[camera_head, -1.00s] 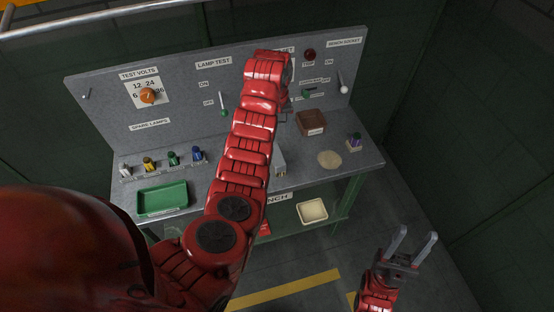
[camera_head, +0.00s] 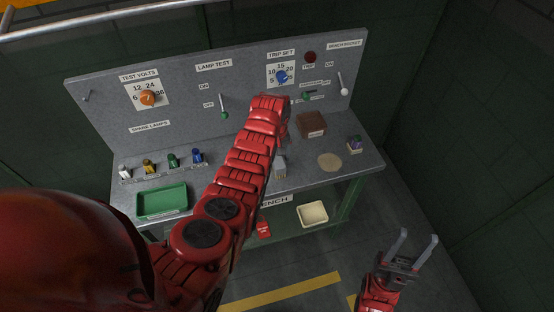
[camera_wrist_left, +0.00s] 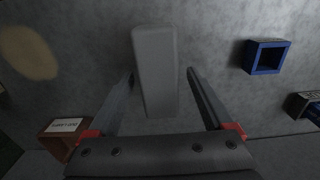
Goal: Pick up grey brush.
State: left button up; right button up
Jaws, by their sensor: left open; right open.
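The grey brush (camera_head: 280,168) lies on the bench top, partly hidden by my left arm in the head view. In the left wrist view the grey brush (camera_wrist_left: 155,65) shows as a pale block just ahead of my left gripper (camera_wrist_left: 161,72). The fingers are open, one on each side of it. I cannot tell whether either finger touches it. In the head view the left fingers are hidden behind my arm. My right gripper (camera_head: 418,236) is open and empty, low at the right, in front of the bench.
A brown box (camera_head: 311,124), a tan disc (camera_head: 330,162) and a green tray (camera_head: 162,201) are on the bench (camera_head: 225,131). A blue square holder (camera_wrist_left: 266,56) stands right of the brush in the wrist view. A cream tray (camera_head: 313,214) sits below.

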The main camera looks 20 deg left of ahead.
pick_arm(q)
jog(key=shift+f, duration=0.3)
grip_shut()
dwell(0.3)
